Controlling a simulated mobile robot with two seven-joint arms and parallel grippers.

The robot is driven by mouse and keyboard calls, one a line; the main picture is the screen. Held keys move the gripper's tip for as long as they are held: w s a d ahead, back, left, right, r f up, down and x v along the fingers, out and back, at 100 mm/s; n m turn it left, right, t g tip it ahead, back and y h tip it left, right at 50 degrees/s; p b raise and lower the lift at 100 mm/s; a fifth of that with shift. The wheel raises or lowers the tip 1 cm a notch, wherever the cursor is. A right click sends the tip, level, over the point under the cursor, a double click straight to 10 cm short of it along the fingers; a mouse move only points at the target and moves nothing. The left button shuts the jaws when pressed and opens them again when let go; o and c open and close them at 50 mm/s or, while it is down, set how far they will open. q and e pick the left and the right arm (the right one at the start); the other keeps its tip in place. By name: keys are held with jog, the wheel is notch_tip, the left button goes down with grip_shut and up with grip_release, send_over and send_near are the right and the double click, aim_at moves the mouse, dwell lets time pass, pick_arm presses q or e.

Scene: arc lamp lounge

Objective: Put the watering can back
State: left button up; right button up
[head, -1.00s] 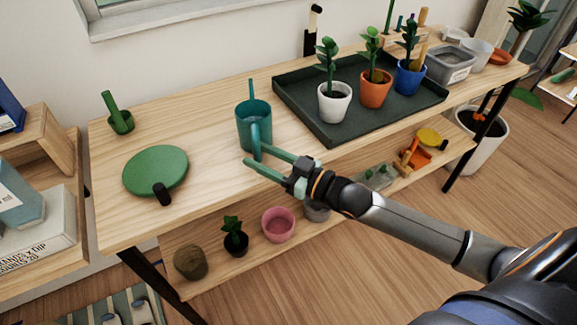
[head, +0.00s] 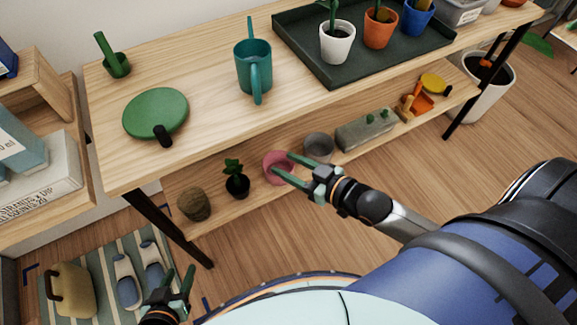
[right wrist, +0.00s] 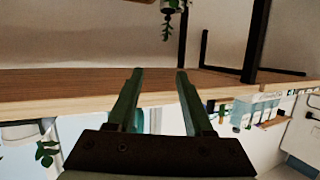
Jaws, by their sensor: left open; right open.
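The teal watering can (head: 252,70) stands upright on the bench top (head: 205,100), left of the dark green tray (head: 345,75). Its handle faces the front and its thin spout points up. My right gripper (head: 282,166) is open and empty, below and in front of the can and clear of it. In the picture it overlaps the pink pot on the lower shelf; I cannot tell the gap. The right wrist view also shows the open right fingers (right wrist: 158,73), with no can. My left gripper (head: 177,283) is open and empty at the lower left.
A green round lidded or disc-shaped thing (head: 156,115) and a green cup (head: 117,65) are left of the can. Potted plants, including a white pot (head: 337,46), stand on the tray. The lower shelf holds a pink pot (head: 272,173) and a grey pot (head: 318,147).

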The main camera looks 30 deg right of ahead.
pick_arm(q)
jog(key=shift+s, duration=0.1)
pick_arm(e)
jog(key=s+a+f+m+g+h, duration=0.1)
jog(key=s+a+f+g, duration=0.3)
jog(key=s+f, duration=0.5)
jog(key=shift+a+f+h, duration=0.4)
jog(key=shift+a+h, duration=0.2)
jog(key=shift+h, duration=0.2)
pick_arm(q)
jog(key=s+a+r+y+p, duration=0.1)
jog(key=a+r+p, duration=0.2)
jog(key=r+p, duration=0.6)
jog(key=p, duration=0.3)
jog(key=shift+s+a+r+n+p, duration=0.25)
jog(key=shift+s+n+p, duration=0.05)
jog(key=shift+s+p, duration=0.05)
pick_arm(e)
jog(key=s+d+r+m, duration=0.1)
jog(key=d+r, duration=0.2)
jog(key=r, duration=0.7)
jog(key=shift+s+d+h, duration=0.15)
jog(key=shift+s+h, duration=0.1)
jog(key=shift+h, duration=0.15)
